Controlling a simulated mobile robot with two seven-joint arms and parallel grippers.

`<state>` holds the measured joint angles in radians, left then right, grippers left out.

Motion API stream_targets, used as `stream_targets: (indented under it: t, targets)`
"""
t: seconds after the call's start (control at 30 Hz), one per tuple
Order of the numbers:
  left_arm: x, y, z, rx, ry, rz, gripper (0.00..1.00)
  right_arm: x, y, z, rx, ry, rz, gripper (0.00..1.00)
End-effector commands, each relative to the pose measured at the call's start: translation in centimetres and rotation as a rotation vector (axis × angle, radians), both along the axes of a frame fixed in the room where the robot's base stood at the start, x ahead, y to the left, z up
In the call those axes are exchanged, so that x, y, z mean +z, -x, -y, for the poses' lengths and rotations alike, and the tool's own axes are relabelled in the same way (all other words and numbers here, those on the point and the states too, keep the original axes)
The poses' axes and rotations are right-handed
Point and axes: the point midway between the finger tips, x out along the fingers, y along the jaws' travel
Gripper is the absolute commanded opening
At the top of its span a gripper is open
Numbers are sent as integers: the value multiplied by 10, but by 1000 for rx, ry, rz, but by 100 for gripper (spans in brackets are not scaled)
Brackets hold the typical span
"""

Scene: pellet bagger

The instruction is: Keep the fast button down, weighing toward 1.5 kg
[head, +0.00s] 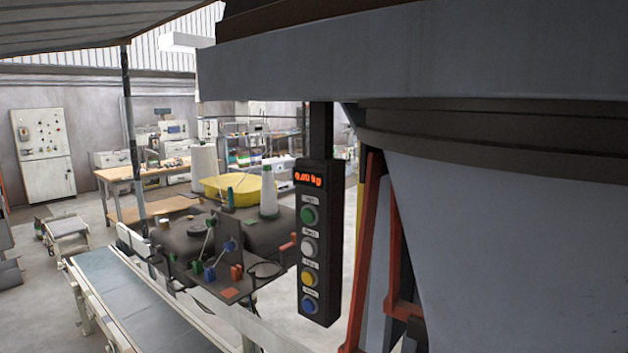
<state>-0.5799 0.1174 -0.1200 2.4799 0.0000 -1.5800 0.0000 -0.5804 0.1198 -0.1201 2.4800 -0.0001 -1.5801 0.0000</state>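A dark control box (318,176) hangs upright at the middle of the head view. I cannot tell whether any button is pressed. Nothing covers the buttons. Neither of my grippers shows in the head view.
A large grey hopper (500,225) fills the right, with red-orange supports (367,250) beside it. A belt conveyor (140,295) runs at lower left. A dark machine with thread cones (268,192) stands left of the box. A wooden bench (140,172) stands behind.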

Motion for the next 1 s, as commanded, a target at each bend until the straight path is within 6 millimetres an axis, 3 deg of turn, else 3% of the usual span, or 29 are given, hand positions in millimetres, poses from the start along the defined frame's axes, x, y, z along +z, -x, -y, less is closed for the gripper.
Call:
stream_targets:
  t: [0.07,0.53,1.0]
  targets:
    - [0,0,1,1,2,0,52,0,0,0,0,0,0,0]
    - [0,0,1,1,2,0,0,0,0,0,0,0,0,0]
    - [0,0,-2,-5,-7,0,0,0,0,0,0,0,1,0]
